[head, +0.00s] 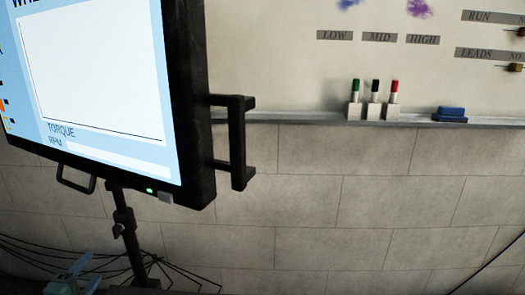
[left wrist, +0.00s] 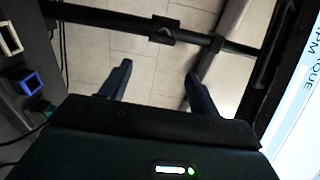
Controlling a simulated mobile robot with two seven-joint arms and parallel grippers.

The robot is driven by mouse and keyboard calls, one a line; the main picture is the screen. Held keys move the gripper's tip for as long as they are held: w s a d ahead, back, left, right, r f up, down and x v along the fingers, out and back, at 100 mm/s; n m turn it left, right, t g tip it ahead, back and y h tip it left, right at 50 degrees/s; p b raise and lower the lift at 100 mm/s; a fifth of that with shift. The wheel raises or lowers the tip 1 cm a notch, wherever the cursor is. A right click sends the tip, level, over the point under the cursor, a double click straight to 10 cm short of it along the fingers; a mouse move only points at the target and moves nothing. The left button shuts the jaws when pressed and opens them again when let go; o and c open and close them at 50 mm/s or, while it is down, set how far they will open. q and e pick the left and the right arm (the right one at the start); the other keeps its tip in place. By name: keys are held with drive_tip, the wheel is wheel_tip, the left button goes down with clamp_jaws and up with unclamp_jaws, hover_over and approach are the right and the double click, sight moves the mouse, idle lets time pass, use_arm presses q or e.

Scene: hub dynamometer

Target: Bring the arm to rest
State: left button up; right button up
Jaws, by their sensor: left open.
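My left gripper (head: 80,274) shows at the bottom left edge of the head view, low and below the monitor. Only its blue fingers and a bit of its body are in the picture there. In the left wrist view the two dark blue fingers (left wrist: 158,72) stand wide apart with nothing between them. Behind them are a dark bar with a clamp and a pale tiled surface. My right gripper is in neither view.
A large monitor (head: 95,85) with a side handle (head: 238,142) stands on a black post (head: 128,235), cables around it. A whiteboard (head: 290,50) has a ledge with three markers (head: 374,100) and a blue eraser (head: 451,114). Blue and white sockets (left wrist: 22,80) sit left in the wrist view.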

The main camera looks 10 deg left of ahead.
use_arm(q)
drive_tip(key=s+d+f+n+g+h, duration=0.1)
drive_tip(key=s+d+f+n, duration=0.15)
drive_tip(key=d, duration=0.45)
drive_tip(key=s+d+f+n+g+h, duration=0.1)
drive_tip(key=s+d+n, duration=0.25)
drive_tip(key=d, duration=0.45)
drive_tip(key=s+d+f+n+h, duration=0.1)
drive_tip(key=s+d+f+n, duration=0.15)
drive_tip(key=d, duration=0.45)
drive_tip(key=s+d+r+n+g+h+p, duration=0.1)
drive_tip(key=s+d+r+n+g+p, duration=0.1)
drive_tip(key=s+d+r+p, duration=0.2)
drive_tip(key=s+d+r+n+g+h+p, duration=0.1)
drive_tip(key=s+d+r+n+g+p, duration=0.2)
drive_tip(key=d+p, duration=0.6)
wheel_tip(320, 180, up, 2)
drive_tip(key=s+p, duration=0.1)
drive_tip(key=p, duration=0.2)
drive_tip(key=shift+s+d+r+n, duration=0.15)
drive_tip(key=shift+s+d+n, duration=0.15)
drive_tip(key=shift+d+n, duration=0.1)
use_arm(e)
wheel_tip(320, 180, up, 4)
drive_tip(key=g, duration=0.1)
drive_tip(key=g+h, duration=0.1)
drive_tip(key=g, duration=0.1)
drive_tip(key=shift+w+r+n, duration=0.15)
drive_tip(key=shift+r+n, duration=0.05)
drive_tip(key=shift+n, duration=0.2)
